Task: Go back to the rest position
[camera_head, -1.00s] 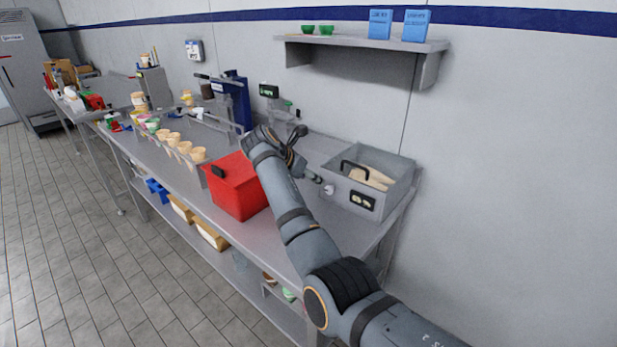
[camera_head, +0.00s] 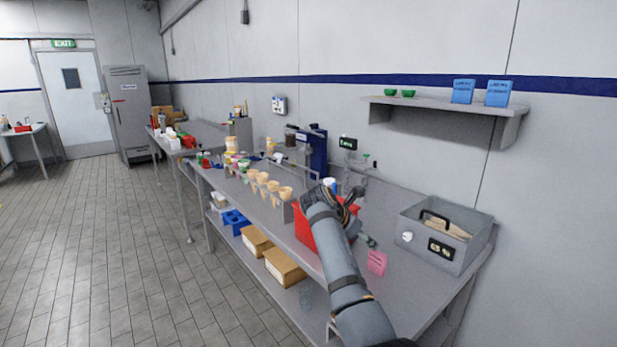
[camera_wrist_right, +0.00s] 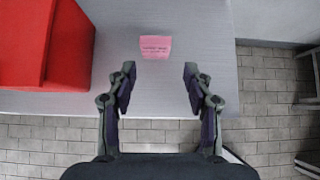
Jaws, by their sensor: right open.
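My right arm reaches up from the bottom of the head view, and its gripper (camera_head: 347,196) shows near the red box (camera_head: 304,232) on the steel table. In the right wrist view my right gripper (camera_wrist_right: 159,74) is open, with nothing between its fingers. It is over the table's front edge. A small pink block with print on it (camera_wrist_right: 155,47) lies beyond the fingertips, apart from them. It also shows in the head view, right of my forearm (camera_head: 377,263). The red box fills the upper left of the wrist view (camera_wrist_right: 62,50). My left gripper is not in view.
A grey bin (camera_head: 478,248) stands at the table's right end. Cones in a rack (camera_head: 270,188) line the front edge left of the red box. A wall shelf (camera_head: 440,105) hangs above. The tiled floor (camera_head: 120,250) at left is clear.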

